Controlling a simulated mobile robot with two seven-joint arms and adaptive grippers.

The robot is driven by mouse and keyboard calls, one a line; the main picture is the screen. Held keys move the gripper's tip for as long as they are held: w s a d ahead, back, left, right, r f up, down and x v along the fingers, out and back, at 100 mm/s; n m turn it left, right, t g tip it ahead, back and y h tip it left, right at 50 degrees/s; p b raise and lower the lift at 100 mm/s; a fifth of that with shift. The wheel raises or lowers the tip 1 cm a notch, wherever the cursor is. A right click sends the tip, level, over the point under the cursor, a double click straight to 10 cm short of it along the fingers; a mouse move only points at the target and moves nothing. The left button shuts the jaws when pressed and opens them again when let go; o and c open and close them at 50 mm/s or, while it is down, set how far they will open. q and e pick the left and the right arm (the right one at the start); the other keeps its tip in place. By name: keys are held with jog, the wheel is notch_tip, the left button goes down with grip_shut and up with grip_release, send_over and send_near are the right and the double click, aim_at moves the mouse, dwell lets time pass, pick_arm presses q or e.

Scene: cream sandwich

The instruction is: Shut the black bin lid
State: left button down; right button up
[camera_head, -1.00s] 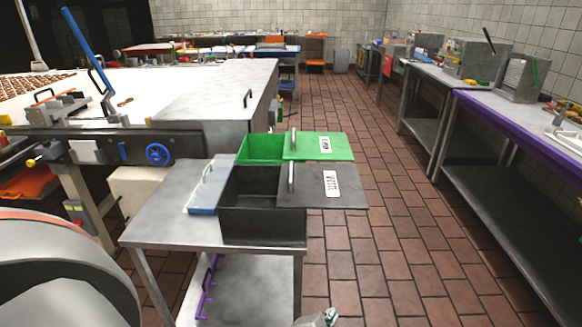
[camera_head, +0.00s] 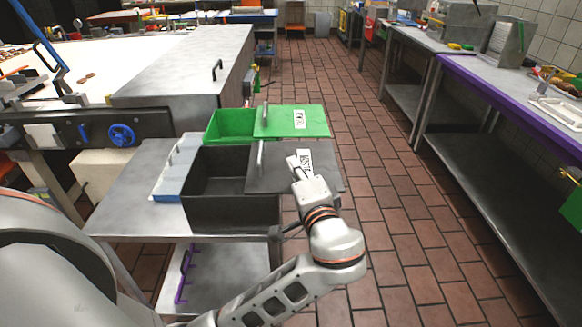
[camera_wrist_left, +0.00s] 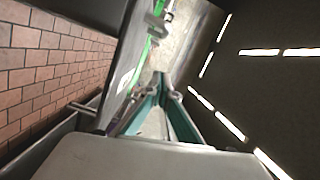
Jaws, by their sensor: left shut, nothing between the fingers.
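The black bin (camera_head: 235,212) stands open at the front of a small steel cart. Its flat black lid (camera_head: 268,180) lies to the right of the opening and sticks out past the cart's right edge. The lid has a grey upright handle (camera_head: 260,159) at its left edge and a white label (camera_head: 306,158). My left gripper (camera_head: 296,160) is shut and empty above the lid, to the right of the handle, and partly hides the label. I cannot tell whether it touches the lid. Its teal fingers show in the left wrist view (camera_wrist_left: 160,82). My right gripper is not in view.
A green bin (camera_head: 230,125) with its green lid (camera_head: 285,122) set to the right stands behind the black one. A blue-white tray (camera_head: 178,168) lies left of the bins. The steel cart (camera_head: 125,200) has bare room at left. Tiled floor is open at right.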

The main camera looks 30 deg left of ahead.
pick_arm(q)
send_over(271, 169)
jog(key=w+d, duration=0.2)
jog(key=d, duration=0.1)
jog(key=shift+w+f, duration=0.1)
jog(key=shift+s+a+f+p, duration=0.3)
jog(key=shift+s+a, duration=0.4)
jog(key=shift+a, duration=0.15)
jog(key=shift+s+a+f, duration=0.15)
jog(key=shift+s+a, duration=0.2)
jog(key=shift+a, duration=0.25)
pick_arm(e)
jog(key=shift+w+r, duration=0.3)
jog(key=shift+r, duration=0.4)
pick_arm(q)
jog(key=shift+s, duration=0.15)
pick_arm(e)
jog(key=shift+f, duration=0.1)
